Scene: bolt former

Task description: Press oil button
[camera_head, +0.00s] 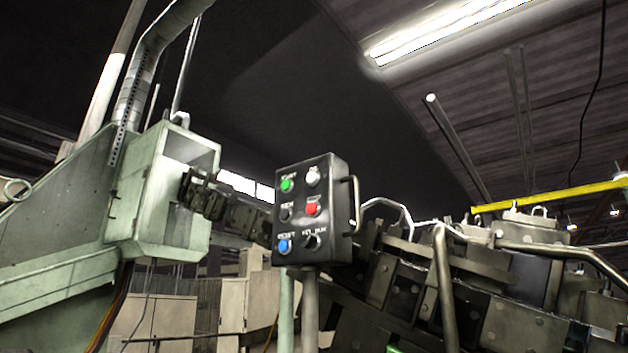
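A dark control box (299,262) stands on a post near the middle of the head view. Its face carries two columns of controls. On the left are a green button (287,185), a black button (285,214) and a blue button (284,246). On the right are a white button (313,177), a red button (312,209) and a black knob (313,241). The labels are small; I cannot clearly read which one says oil. Neither of my grippers is in view.
A bent handle (356,204) sticks out on the box's right side. A pale green machine housing (146,196) stands at left. Dark heavy machinery (470,285) with pipes fills the lower right. A dark jointed bar (230,209) runs behind the box. The space before the button face looks clear.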

